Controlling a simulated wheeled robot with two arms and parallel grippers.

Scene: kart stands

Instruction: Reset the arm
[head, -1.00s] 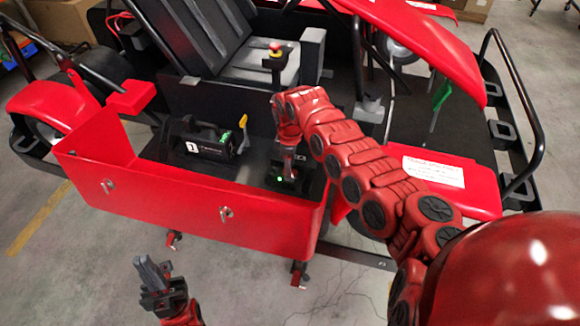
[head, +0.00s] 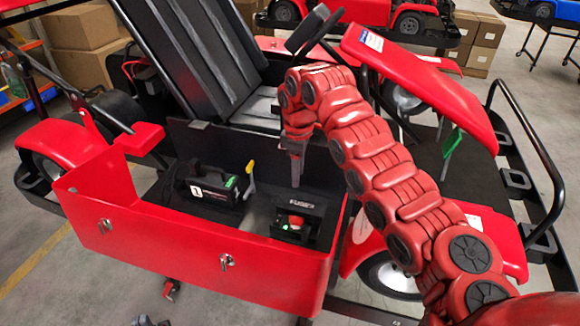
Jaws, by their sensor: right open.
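My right arm reaches in from the right in the head view, and its red wrist points down over the red open bin (head: 180,252). My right gripper (head: 295,177) is open and empty, above a black box with a red knob (head: 297,221) in the bin's right end. A gap shows between the gripper and the knob. Only the tip of my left gripper (head: 150,321) shows at the bottom edge; its jaws are mostly cut off.
A black case with a label "1" (head: 208,190) and a yellow handle lies in the bin, left of the box. The kart's black seat (head: 195,55), steering wheel (head: 314,30) and red front panel (head: 420,85) stand behind. Grey floor is clear at lower left.

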